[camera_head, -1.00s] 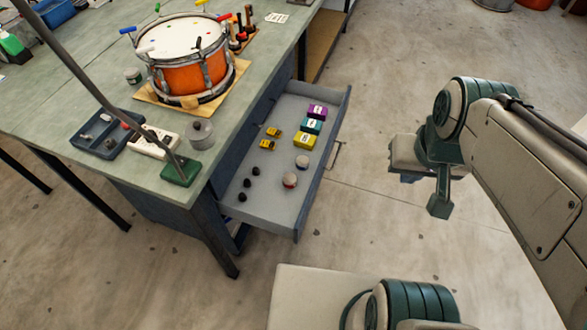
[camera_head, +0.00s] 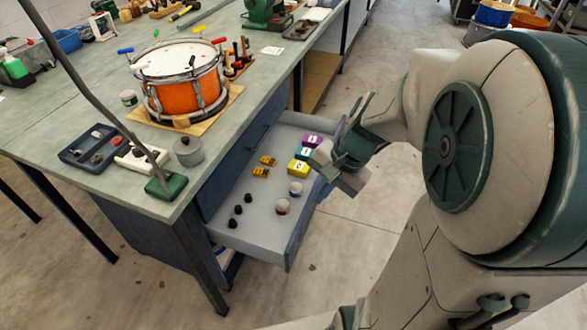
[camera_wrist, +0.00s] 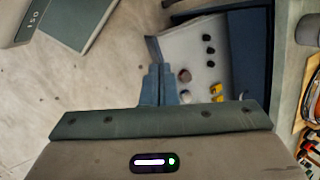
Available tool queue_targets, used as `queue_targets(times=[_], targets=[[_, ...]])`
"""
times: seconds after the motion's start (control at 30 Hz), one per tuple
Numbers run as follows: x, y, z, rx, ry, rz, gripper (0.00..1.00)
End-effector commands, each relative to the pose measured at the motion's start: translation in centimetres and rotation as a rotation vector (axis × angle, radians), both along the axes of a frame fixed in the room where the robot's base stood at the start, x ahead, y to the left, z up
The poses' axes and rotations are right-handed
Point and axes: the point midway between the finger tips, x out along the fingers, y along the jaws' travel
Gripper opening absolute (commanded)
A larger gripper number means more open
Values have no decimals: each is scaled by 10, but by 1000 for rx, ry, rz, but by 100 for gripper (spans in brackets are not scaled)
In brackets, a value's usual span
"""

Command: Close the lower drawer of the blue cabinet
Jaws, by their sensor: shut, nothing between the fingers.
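The blue cabinet (camera_head: 236,166) sits under the bench top. Its drawer (camera_head: 250,228) stands pulled out, below a closed drawer front. Inside lie purple, teal and yellow boxes (camera_head: 299,167), small yellow items (camera_head: 262,172), round pots (camera_head: 295,188) and black knobs (camera_head: 238,210). My gripper (camera_head: 338,172) is at the drawer's outer right side, hiding part of its front and the handle. In the wrist view my gripper (camera_wrist: 160,84) is shut and empty, its fingers beside the drawer's front edge (camera_wrist: 153,50). I cannot tell whether they touch it.
The bench top (camera_head: 100,180) carries an orange drum (camera_head: 185,92), a grey pot (camera_head: 188,152), a dark tray (camera_head: 88,160) and a lamp base (camera_head: 164,184). A bench leg (camera_head: 200,265) stands left of the drawer. Bare floor (camera_head: 355,222) lies to the drawer's right.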

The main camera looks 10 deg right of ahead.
Motion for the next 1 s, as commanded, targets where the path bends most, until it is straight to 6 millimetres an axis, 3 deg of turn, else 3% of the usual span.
queue_targets(times=[0.03, 0.3, 0.5, 0.6, 0.73, 1.0], targets=[[10, -8, -33, 55, 44, -101, 0], [61, -61, -145, 341, 229, -660, 0], [83, -106, -217, 504, 327, -1000, 0], [88, -122, -239, 555, 355, -1107, 0], [91, -132, -254, 590, 371, -1181, 0], [103, -116, -278, 598, 378, -1193, 0]])
